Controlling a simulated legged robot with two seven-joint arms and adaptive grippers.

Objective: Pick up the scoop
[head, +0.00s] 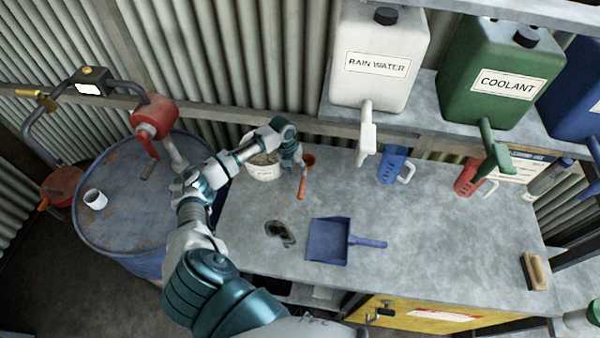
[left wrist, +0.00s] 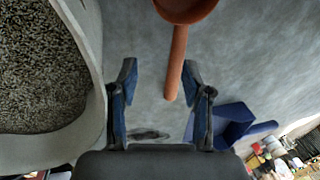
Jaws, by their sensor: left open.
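The scoop is orange-brown, with a round cup (head: 309,159) and a straight handle (head: 302,188), on the grey bench beside a white bucket. In the left wrist view the scoop's handle (left wrist: 175,65) points down from the cup at the top edge. My left gripper (head: 297,163) is open above the bench, close to the scoop. In the left wrist view its fingertips (left wrist: 160,76) are spread, with the handle's end between them, nearer the right finger. I cannot tell if they touch. My right gripper is not in view.
The white bucket (head: 262,168) of grainy material stands close on the left of the gripper. A blue dustpan (head: 327,240) and a dark stain (head: 280,233) lie in front. A blue drum (head: 120,205) is at left. Jugs, including rain water (head: 375,85), stand on the shelf behind.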

